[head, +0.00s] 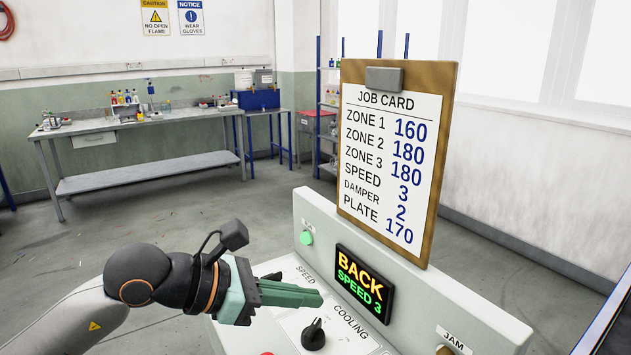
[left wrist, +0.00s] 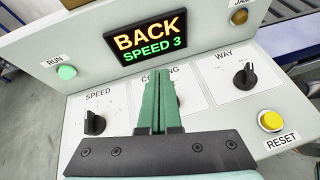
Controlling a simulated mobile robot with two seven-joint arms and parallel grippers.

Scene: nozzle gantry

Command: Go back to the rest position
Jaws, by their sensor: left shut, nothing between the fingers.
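My left gripper (head: 318,299) is shut and empty, its green fingers together above the control panel (head: 365,343). In the left wrist view its fingertips (left wrist: 160,75) lie over the middle of the panel and hide part of the COOLING label. The display (head: 362,283) reads BACK, SPEED 3. A black COOLING knob (head: 313,334) shows below the fingers in the head view. In the left wrist view the SPEED knob (left wrist: 94,123) is to the left and the WAY knob (left wrist: 245,76) to the right. My right gripper is not in view.
A job card on a clipboard (head: 396,150) stands on the panel's upper edge. A green RUN lamp (head: 307,238) and a yellow RESET button (left wrist: 271,121) are on the console. A workbench (head: 140,124) stands at the far wall, with open floor before it.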

